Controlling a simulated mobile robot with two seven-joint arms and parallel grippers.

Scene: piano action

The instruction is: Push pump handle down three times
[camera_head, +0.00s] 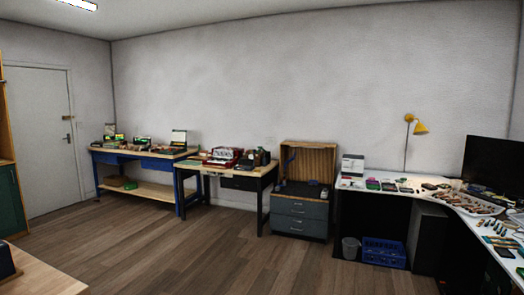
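I cannot pick out a pump or a pump handle in the head view. Several small items stand on the benches, too small to tell apart at this distance. A dark bluish object (6,262) is cut off by the left edge, and I cannot tell what it is. Neither of my grippers is in view.
A blue-framed bench (158,187), a black-legged bench (247,176), a grey drawer cabinet (300,214) and a white corner desk (368,190) line the far side. A bin (351,247) and blue crate (384,252) stand below. A wooden tabletop (40,279) is near left. The middle floor is clear.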

